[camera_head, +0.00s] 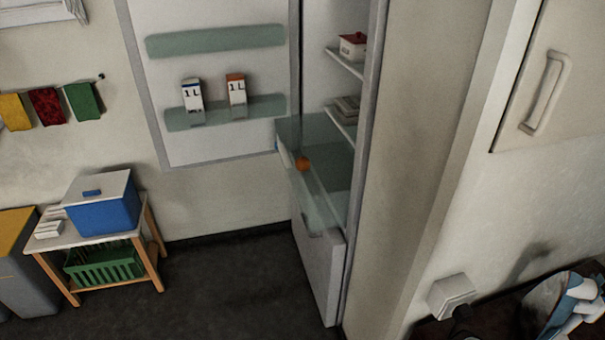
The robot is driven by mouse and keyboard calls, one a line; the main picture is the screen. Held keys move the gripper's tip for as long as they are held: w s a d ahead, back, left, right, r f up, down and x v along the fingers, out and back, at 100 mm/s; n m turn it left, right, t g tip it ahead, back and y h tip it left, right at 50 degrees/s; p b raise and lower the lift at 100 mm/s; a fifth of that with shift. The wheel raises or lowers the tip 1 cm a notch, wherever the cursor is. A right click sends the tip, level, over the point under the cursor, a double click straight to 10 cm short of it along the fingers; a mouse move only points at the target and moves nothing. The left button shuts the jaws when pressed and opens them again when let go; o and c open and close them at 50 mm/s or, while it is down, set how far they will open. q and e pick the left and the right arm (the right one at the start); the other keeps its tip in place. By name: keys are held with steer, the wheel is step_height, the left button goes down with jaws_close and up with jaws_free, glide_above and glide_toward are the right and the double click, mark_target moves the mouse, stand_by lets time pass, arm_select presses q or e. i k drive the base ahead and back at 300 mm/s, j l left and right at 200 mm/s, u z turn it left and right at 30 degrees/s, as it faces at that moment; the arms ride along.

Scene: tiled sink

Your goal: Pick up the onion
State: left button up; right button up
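A small round orange-brown thing (302,163), which looks like the onion, is at the front left of the clear pulled-out drawer (345,172) low in the open fridge. It is too small to tell whether it lies inside the drawer or against its wall. No gripper can be made out near it. A white and blue part at the bottom right corner looks like a link of my arm, but no fingers show there. My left gripper is not in view.
The fridge door (215,135) stands open to the left, with two cartons (237,92) on its shelf. A small table (105,238) carries a blue box (104,208). The dark floor (230,290) before the fridge is clear. A pale block (450,294) is at lower right.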

mark_target(301, 164)
steer(key=i+j+z, duration=0.1)
steer(key=z, duration=0.35)
steer(key=i+j+z, duration=0.1)
steer(key=j+z, duration=0.15)
steer(key=z, duration=0.15)
steer(key=j+z, duration=0.2)
steer(key=z, duration=0.25)
steer(key=j+z, duration=0.45)
steer(key=j, duration=1.95)
steer(key=k, duration=0.05)
